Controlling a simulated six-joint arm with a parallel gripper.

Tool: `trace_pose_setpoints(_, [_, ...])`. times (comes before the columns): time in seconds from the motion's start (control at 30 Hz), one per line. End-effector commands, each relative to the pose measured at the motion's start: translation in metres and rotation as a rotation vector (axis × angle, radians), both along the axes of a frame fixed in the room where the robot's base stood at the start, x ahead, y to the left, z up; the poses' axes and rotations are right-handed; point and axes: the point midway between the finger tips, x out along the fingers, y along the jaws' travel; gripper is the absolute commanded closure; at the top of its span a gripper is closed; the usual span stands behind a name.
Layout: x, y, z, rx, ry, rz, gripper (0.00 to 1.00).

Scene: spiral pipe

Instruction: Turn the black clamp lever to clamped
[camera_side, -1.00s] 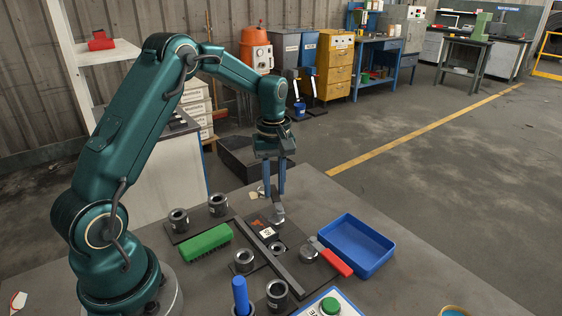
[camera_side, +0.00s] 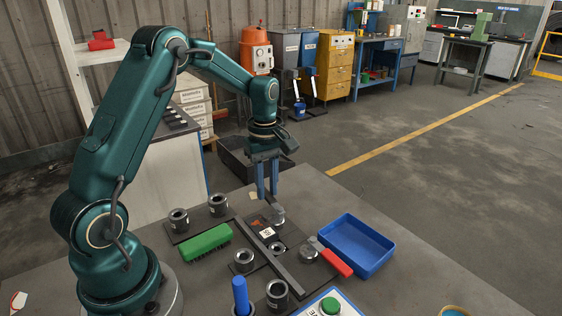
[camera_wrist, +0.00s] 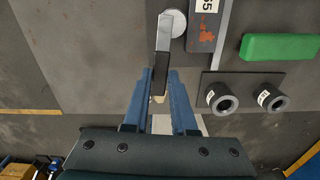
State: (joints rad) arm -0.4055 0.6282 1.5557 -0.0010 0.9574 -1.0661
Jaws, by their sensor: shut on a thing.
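The clamp lever has a black handle (camera_wrist: 160,72) on a silver arm and a round silver pivot (camera_wrist: 178,24). In the side view, its silver pivot (camera_side: 278,214) stands at the far edge of a dark plate with a white label. In the wrist view, the handle points from the pivot towards my gripper. My gripper (camera_wrist: 160,82) has its two blue fingers around the black handle, one on each side. In the side view, my gripper (camera_side: 267,193) points down at the handle's far end. The fingers hide part of the handle there.
A green brush (camera_side: 205,244) and several dark ring-shaped pieces lie left and front. A long dark bar (camera_side: 272,250) crosses the fixture. A red-handled tool (camera_side: 335,262) lies against a blue tray (camera_side: 356,246). The right front of the table is mostly clear.

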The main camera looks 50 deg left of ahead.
Motion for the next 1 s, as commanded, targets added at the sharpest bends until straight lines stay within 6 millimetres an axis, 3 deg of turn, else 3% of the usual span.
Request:
trace_pose_setpoints(0.07, [0.000, 0.001, 0.002, 0.003, -0.001, 0.001, 1.00])
trace_pose_setpoints(0.1, [0.000, 0.001, 0.002, 0.003, -0.001, 0.001, 0.60])
trace_pose_setpoints(0.13, [0.000, 0.001, 0.002, 0.003, -0.001, 0.001, 0.48])
trace_pose_setpoints(0.17, [0.000, 0.001, 0.001, 0.003, -0.001, 0.000, 0.45])
trace_pose_setpoints(0.47, [0.000, 0.001, 0.001, 0.002, 0.000, -0.002, 0.45])
trace_pose_setpoints(0.8, [0.001, 0.001, 0.041, 0.004, -0.004, -0.001, 0.45])
trace_pose_setpoints(1.0, [0.000, 0.001, 0.052, 0.002, 0.000, -0.001, 0.45])
